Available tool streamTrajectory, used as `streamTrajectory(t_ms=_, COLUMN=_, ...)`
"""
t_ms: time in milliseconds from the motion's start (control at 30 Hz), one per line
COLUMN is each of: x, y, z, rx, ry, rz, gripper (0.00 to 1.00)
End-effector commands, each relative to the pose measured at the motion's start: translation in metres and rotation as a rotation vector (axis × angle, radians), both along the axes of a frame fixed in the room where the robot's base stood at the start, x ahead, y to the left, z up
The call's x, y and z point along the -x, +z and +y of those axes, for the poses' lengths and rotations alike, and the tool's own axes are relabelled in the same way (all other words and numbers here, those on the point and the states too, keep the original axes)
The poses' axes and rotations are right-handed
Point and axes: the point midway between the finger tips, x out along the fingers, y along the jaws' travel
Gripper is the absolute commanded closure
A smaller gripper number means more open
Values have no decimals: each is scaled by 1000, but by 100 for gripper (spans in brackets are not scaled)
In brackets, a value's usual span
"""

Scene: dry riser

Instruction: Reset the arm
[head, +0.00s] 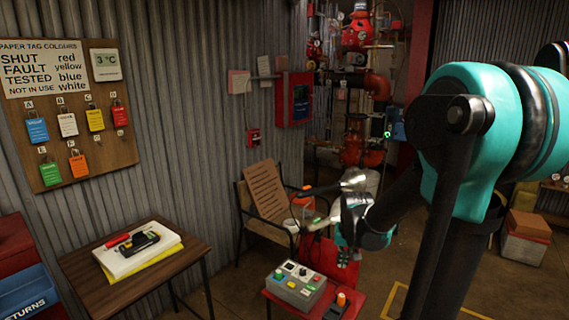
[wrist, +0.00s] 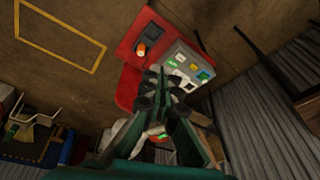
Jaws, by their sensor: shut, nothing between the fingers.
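My arm reaches in from the right of the head view, with its large teal joint close to the camera. My gripper (head: 345,258) points down beside the grey control box (head: 296,284), to its right in the picture. In the wrist view my gripper (wrist: 161,78) has its fingers together and nothing shows between them. There the control box (wrist: 185,65) and the red stand (wrist: 128,62) lie beyond the fingertips. I cannot tell how far the fingertips are above the stand.
A wooden table (head: 133,287) with papers and a black device stands at left. A chair (head: 262,205) holding a slatted board is by the corrugated wall. Red pipework (head: 352,150) stands behind my gripper. A tag board (head: 75,120) hangs at left. Floor marked by a yellow line (wrist: 62,68) is clear.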

Motion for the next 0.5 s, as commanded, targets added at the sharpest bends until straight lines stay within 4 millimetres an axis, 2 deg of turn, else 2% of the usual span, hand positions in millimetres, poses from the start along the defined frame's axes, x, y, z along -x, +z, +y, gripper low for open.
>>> streamTrajectory(t_ms=33, x=20, y=0, z=-1, rx=6, ry=19, rz=-12, gripper=100)
streamTrajectory(t_ms=100, x=43, y=-1, z=-2, rx=15, ry=46, rz=-30, gripper=100)
streamTrajectory(t_ms=300, x=101, y=-12, z=-4, rx=42, ry=120, rz=-78, gripper=100)
streamTrajectory(t_ms=500, x=132, y=-22, z=-5, rx=59, ry=164, rz=-106, gripper=100)
